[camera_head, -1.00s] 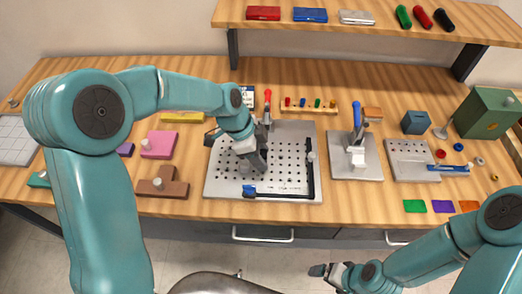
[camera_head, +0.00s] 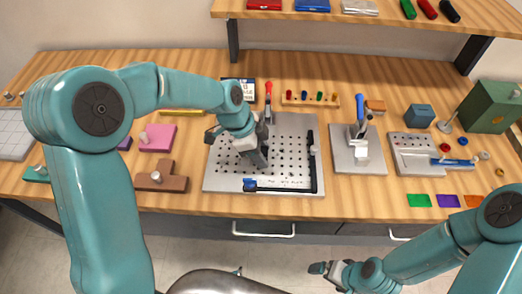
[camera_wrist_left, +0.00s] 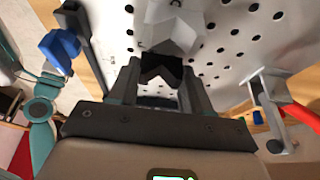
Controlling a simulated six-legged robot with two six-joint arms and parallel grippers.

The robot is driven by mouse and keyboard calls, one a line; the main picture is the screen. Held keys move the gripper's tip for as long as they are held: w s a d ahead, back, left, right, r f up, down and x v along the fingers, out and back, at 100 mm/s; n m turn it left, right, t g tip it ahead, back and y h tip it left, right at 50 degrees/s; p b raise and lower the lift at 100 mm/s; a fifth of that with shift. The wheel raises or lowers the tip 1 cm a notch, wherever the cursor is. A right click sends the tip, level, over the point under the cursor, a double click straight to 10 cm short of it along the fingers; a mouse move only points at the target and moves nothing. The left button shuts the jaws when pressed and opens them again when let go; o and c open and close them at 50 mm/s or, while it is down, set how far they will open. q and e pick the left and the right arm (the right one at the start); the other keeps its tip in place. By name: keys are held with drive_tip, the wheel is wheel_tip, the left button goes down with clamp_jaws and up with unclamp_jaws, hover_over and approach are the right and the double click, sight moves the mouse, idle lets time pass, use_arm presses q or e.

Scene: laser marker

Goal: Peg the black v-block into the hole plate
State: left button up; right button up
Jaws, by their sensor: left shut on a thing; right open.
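The hole plate (camera_head: 292,128) is a light metal plate with rows of dark holes on the bench, also in the left wrist view (camera_wrist_left: 225,62). My left gripper (camera_head: 262,164) points down over its middle. In the left wrist view the gripper (camera_wrist_left: 160,82) is shut on the black v-block (camera_wrist_left: 160,67), its notch showing between the fingers. A grey v-block (camera_wrist_left: 172,28) is just beyond it, close to the black one. Whether the black block touches the plate, and its pegs, I cannot tell. My right gripper (camera_head: 328,270) is open and empty in front of the bench.
A black L-shaped fence (camera_head: 312,165) lines the plate's right and front edges, with a blue clamp (camera_head: 250,185) at front left. A red-handled clamp (camera_head: 268,95) stands at the back. A fixture plate (camera_head: 360,158) with a blue lever is to the right.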

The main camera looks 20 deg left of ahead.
use_arm(q)
drive_tip(key=shift+f+b, duration=0.35)
drive_tip(key=o, duration=1.1)
drive_tip(key=v, duration=1.6)
drive_tip(key=shift+r, duration=0.2)
